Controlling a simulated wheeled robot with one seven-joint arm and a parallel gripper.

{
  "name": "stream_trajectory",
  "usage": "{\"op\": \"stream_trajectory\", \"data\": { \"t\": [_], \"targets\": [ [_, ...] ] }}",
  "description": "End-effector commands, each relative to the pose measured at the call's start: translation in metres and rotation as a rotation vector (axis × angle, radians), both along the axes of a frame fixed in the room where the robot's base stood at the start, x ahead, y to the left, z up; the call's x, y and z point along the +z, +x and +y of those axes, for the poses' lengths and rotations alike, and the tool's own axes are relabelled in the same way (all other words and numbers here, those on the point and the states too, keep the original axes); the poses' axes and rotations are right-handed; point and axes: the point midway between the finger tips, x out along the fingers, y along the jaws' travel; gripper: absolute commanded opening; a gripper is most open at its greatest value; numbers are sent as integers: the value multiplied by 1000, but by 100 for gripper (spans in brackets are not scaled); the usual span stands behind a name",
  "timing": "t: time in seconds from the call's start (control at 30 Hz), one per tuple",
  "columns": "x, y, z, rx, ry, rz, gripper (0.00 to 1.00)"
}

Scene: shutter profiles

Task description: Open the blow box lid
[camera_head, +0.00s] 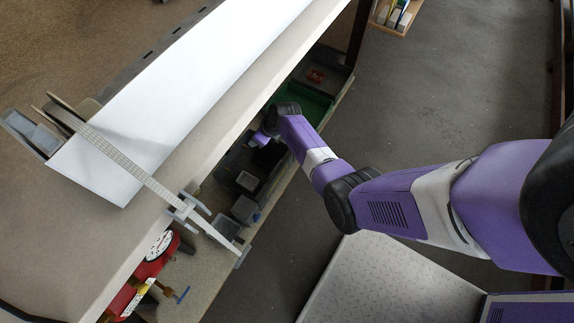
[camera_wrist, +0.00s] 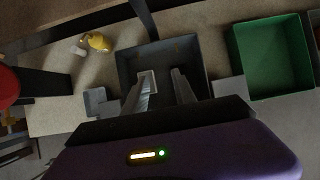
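No box in view is marked as the blow box, and I cannot make out its lid for sure. My gripper (camera_wrist: 164,80) points into an open dark grey bin (camera_wrist: 121,68) in the wrist view. Its two fingers are apart, with nothing visible between them. A small light grey piece shows by the left fingertip; I cannot tell if they touch. In the head view my arm reaches down to the lower shelf beside the worktable, and my gripper (camera_head: 260,137) is small and partly hidden there by the wrist.
A green bin (camera_wrist: 245,92) stands right of the dark bin. Small grey boxes (camera_head: 247,181) sit on the lower shelf (camera_head: 200,262). A red machine with a white gauge (camera_head: 158,246) stands beneath the tabletop (camera_head: 100,245). A long white panel (camera_head: 190,90) lies above.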

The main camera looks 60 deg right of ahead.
Motion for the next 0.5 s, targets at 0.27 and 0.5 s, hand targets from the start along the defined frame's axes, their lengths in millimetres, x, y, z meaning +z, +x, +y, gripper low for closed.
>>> {"op": "stream_trajectory", "data": {
  "t": [0.27,0.5],
  "targets": [
    [-36,-35,-1,0,0,1,32],
    [-71,-61,-2,-1,0,0,32]
  ]
}}
